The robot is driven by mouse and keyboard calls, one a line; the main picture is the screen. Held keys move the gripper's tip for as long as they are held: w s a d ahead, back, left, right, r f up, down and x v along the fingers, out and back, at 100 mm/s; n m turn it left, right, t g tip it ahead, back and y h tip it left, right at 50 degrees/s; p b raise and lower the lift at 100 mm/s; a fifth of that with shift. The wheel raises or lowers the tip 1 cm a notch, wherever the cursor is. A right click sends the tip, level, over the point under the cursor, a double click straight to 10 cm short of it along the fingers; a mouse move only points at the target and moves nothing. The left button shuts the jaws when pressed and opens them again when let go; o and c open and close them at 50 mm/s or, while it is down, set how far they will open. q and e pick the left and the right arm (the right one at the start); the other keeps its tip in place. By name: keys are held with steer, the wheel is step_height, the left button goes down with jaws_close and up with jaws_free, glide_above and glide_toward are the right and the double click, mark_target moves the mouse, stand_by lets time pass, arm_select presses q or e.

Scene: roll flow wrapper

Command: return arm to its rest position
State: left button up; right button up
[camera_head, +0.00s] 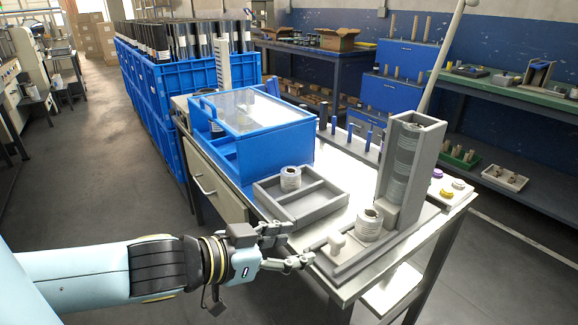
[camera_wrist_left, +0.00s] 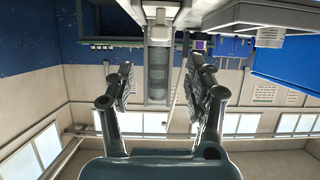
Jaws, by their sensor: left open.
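My left gripper (camera_head: 297,246) reaches in from the left in the head view, at the near edge of the work table (camera_head: 340,197). Its two fingers are apart with nothing between them. The fingers also show spread in the left wrist view (camera_wrist_left: 160,85), where the picture looks upside down. A grey tower with a stack of rolls shows between and beyond them (camera_wrist_left: 158,70). My right gripper is in neither view.
A grey two-part tray (camera_head: 325,203) holds one roll (camera_head: 290,178). Another roll (camera_head: 369,224) stands at the foot of the grey roll tower (camera_head: 413,165). A blue machine with a clear lid (camera_head: 222,160) stands behind. Floor is clear left of the table.

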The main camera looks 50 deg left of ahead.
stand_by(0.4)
arm_select(q)
steer(key=s+a+f+n+g+y, duration=0.1)
steer(key=s+a+f+n+g, duration=0.15)
steer(key=f, duration=1.05)
steer(key=s+a+f+n+g+y, duration=0.1)
steer(key=s+f+g+y, duration=0.15)
steer(key=f, duration=0.95)
steer(key=s+d+f+m+g, duration=0.1)
steer(key=s+f+g, duration=0.1)
steer(key=s+f, duration=0.3)
steer(key=s+d+f+m+g+h, duration=0.1)
steer(key=s+f, duration=0.4)
steer(key=s, duration=0.7)
steer(key=s+d+f+m+g, duration=0.1)
steer(key=s+f+g, duration=0.3)
steer(key=s, duration=0.5)
steer(key=shift+d+f+g+h, duration=0.3)
steer(key=shift+d+f+h, duration=0.05)
steer(key=shift+d+f, duration=0.5)
